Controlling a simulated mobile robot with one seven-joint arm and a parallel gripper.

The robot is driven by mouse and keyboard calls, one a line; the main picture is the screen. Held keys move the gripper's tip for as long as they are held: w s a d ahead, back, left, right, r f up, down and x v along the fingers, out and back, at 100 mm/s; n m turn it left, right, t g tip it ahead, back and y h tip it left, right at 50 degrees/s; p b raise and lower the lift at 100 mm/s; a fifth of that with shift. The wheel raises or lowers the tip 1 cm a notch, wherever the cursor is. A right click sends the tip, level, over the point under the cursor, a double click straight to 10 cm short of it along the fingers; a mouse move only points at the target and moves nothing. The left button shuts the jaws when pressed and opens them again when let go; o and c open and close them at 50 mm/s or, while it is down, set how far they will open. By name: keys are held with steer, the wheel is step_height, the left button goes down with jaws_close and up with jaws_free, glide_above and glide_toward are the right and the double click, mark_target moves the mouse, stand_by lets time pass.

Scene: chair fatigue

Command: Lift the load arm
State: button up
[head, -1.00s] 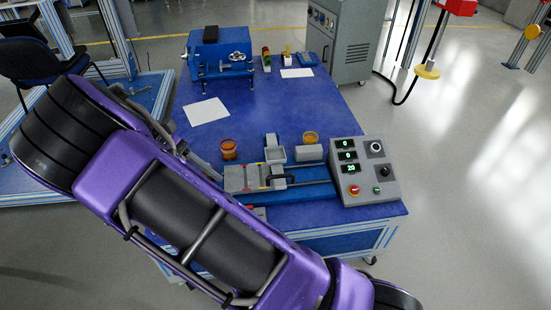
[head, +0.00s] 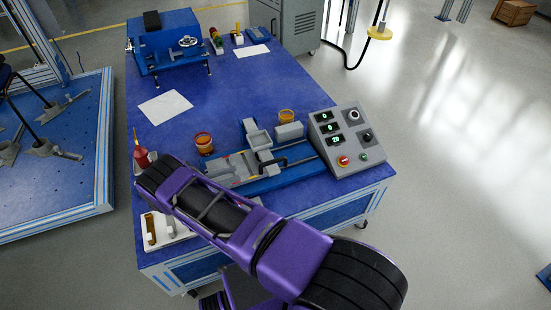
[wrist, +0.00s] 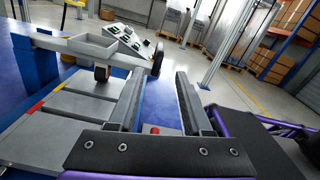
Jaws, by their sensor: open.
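The test rig (head: 235,172) sits along the front of the blue table, partly behind my arm in the head view. It has grey blocks, a grey tray (head: 257,137) and a black handle (head: 272,164). In the wrist view a grey bar (wrist: 72,45) with the tray (wrist: 92,45) crosses ahead, above grey plates (wrist: 60,118). I take this bar for the load arm, but cannot be sure. A dark upright piece (wrist: 157,58) shows just beyond my fingertips. My gripper (wrist: 161,76) is open, with nothing seen gripped; contact is unclear. I cannot make it out in the head view.
A control box (head: 341,138) stands right of the rig. A red bottle (head: 142,155) and a white tray (head: 160,230) are at the left, near my arm. A blue vise machine (head: 165,45) stands at the back.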

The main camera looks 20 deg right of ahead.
mark_target(279, 159)
steer(key=d, duration=1.7)
steer(key=shift+d, duration=0.2)
jaws_close()
stand_by(0.7)
